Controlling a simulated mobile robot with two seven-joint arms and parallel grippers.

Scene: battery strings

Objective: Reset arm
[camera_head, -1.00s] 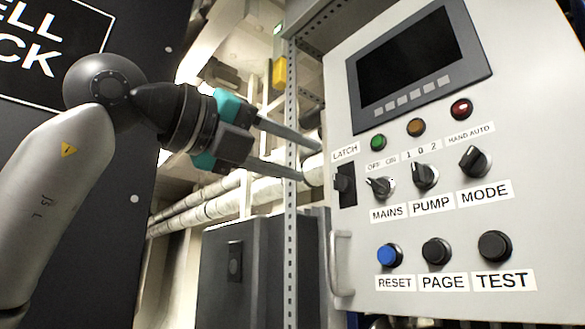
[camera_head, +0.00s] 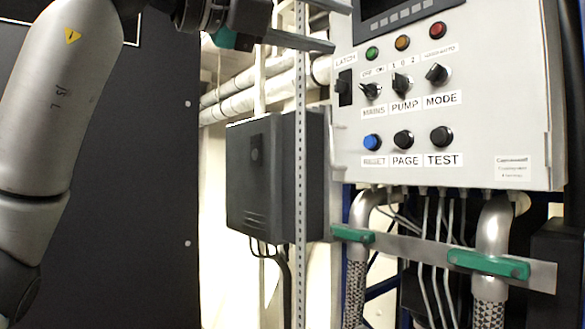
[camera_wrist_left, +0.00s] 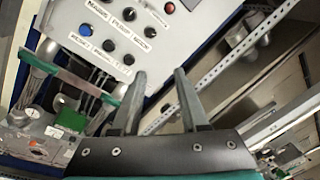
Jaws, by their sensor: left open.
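My left gripper (camera_head: 339,27) is open and empty at the top of the head view. Its fingers point right, above the LATCH label, in front of or beside the upper left edge of the grey control panel (camera_head: 480,165). In the left wrist view the two fingers (camera_wrist_left: 159,74) stand apart with nothing between them. The panel carries a blue RESET button (camera_head: 372,142), black PAGE (camera_head: 403,140) and TEST (camera_head: 441,136) buttons, a black latch (camera_head: 345,87), and MAINS (camera_head: 371,90), PUMP (camera_head: 402,83) and MODE (camera_head: 437,73) knobs. My right gripper is out of view.
A dark grey box (camera_head: 262,185) stands left of the panel, behind a perforated metal upright (camera_head: 301,200). Under the panel are hoses, cables and a metal bar with green clamps (camera_head: 487,264). A large dark board (camera_head: 130,170) fills the left, behind my left arm.

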